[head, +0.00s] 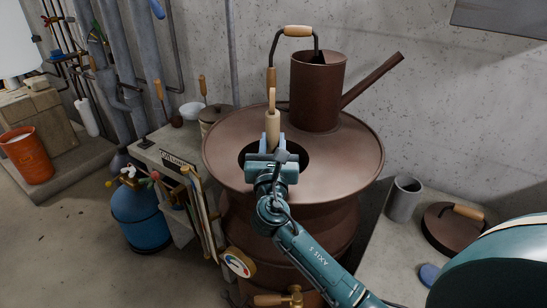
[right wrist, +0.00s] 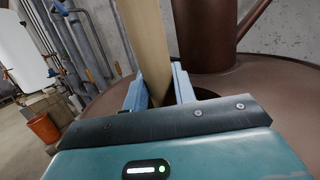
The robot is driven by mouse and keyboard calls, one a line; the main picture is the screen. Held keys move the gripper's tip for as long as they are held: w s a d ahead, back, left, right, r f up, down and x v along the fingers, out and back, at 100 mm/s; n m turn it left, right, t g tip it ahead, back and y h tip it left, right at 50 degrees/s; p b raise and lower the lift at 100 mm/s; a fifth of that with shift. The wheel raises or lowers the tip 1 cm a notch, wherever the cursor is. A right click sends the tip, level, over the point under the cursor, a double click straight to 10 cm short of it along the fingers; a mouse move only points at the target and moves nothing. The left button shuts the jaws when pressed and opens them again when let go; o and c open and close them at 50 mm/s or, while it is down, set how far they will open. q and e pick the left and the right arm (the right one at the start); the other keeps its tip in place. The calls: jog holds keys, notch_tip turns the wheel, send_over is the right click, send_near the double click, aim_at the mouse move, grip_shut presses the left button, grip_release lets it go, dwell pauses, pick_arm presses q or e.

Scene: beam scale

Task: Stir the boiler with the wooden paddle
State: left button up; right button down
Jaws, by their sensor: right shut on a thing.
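The large brown metal boiler (head: 340,165) stands in the middle of the head view, with a dark round opening (head: 300,163) in its top. My right gripper (head: 273,142) is over this opening. It is shut on the pale wooden paddle (head: 272,122), whose shaft stands nearly upright. In the right wrist view the wooden shaft (right wrist: 147,45) rises between the two light-blue fingers (right wrist: 158,88), with the boiler top (right wrist: 245,80) around it. The paddle's lower end is hidden by the gripper and the boiler. My left gripper is not in view.
A brown can (head: 318,95) with a slanted spout stands on the boiler behind the opening. A gauge (head: 238,262) sits low on its front. A blue gas bottle (head: 140,215) and orange bucket (head: 27,155) are left. A grey cup (head: 404,198) and round lid (head: 452,228) are right.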

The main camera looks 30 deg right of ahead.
jog(key=shift+r, duration=0.1)
jog(key=shift+r, duration=8.85)
